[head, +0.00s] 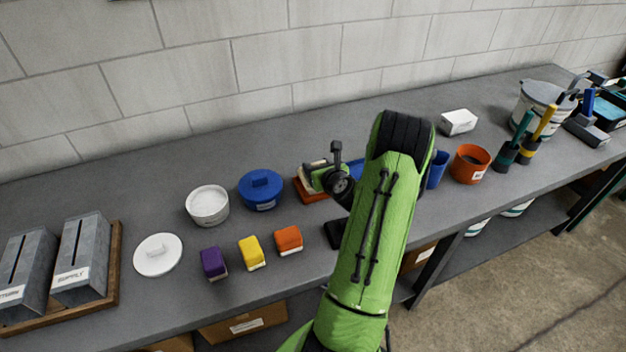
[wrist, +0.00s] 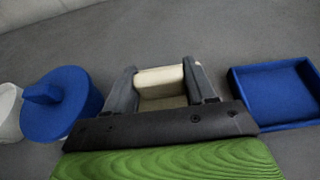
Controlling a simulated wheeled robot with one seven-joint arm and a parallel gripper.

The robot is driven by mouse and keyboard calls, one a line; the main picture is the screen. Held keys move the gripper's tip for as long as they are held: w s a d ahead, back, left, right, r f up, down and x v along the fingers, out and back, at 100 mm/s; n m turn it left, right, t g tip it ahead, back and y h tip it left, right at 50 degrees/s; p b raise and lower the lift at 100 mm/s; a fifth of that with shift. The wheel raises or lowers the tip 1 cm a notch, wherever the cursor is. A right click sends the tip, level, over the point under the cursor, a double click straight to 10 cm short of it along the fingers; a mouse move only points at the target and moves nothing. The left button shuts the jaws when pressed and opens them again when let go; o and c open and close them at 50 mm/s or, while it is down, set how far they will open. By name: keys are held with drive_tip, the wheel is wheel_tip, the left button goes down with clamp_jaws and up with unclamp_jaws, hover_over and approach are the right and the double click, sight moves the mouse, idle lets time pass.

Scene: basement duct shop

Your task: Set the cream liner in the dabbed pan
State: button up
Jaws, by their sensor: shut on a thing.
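The cream liner (wrist: 161,78) sits between the two grey fingers of my gripper (wrist: 160,88), which is shut on it. In the head view the liner (head: 311,169) shows only as a pale edge beside my wrist. An orange-red pan (head: 306,192) lies on the bench below it there, mostly covered by my gripper; I cannot tell whether the liner touches it. A blue pan (wrist: 275,95), square and empty, lies right of my gripper in the wrist view. My arm hides most of it in the head view. No dab shows on either pan.
Left of my gripper stand a blue lidded pot (head: 261,188) and a white tub (head: 207,205). Purple (head: 214,263), yellow (head: 251,252) and orange (head: 288,240) blocks lie nearer the front edge. An orange pot (head: 469,164) and a white box (head: 458,122) stand to the right.

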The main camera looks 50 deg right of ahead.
drive_tip(key=shift+f+b, duration=0.45)
drive_tip(key=shift+f, duration=1.35)
drive_tip(key=shift+f, duration=0.1)
drive_tip(key=o, duration=1)
drive_tip(key=shift+o, duration=0.2)
